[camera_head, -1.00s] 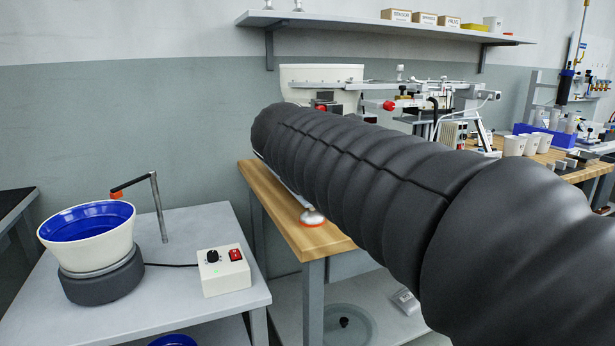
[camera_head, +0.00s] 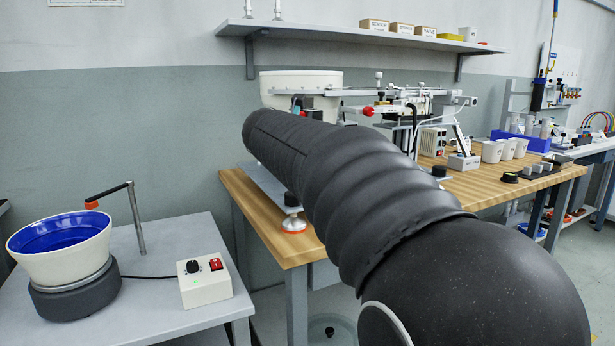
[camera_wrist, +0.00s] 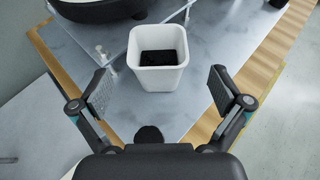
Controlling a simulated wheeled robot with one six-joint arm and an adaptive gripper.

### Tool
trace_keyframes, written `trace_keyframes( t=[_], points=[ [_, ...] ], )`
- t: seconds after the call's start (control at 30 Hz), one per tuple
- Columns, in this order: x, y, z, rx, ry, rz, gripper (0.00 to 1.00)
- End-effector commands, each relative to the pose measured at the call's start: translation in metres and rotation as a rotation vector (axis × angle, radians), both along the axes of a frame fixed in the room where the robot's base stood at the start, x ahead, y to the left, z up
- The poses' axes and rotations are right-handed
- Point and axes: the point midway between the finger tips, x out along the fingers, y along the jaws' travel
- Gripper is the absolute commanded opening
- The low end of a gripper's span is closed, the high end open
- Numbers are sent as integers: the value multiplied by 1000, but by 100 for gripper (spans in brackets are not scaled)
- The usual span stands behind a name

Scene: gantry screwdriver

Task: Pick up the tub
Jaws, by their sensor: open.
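A white, square-topped tub (camera_wrist: 159,48) with dark contents stands upright on a grey metal plate in the wrist view. My gripper (camera_wrist: 160,89) is open and empty. Its two pads are spread to the left and right of the tub, a little nearer the camera, with a visible gap on each side. In the head view, my arm hides the gripper and I cannot make out this tub.
A dark round base (camera_wrist: 100,8) lies just beyond the tub. A black knob (camera_wrist: 148,135) sits in front of it. In the head view, white cups (camera_head: 491,151) stand on the wooden bench (camera_head: 252,205). A bowl feeder (camera_head: 62,257) and control box (camera_head: 204,280) are at left.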

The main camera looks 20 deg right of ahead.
Motion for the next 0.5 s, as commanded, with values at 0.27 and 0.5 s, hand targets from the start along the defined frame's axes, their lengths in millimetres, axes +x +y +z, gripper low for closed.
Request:
trace_keyframes(
  t=[0.27,0.5],
  points=[
    [13,-12,-4,0,1,-2,100],
    [37,-31,-13,1,0,-1,100]
  ],
)
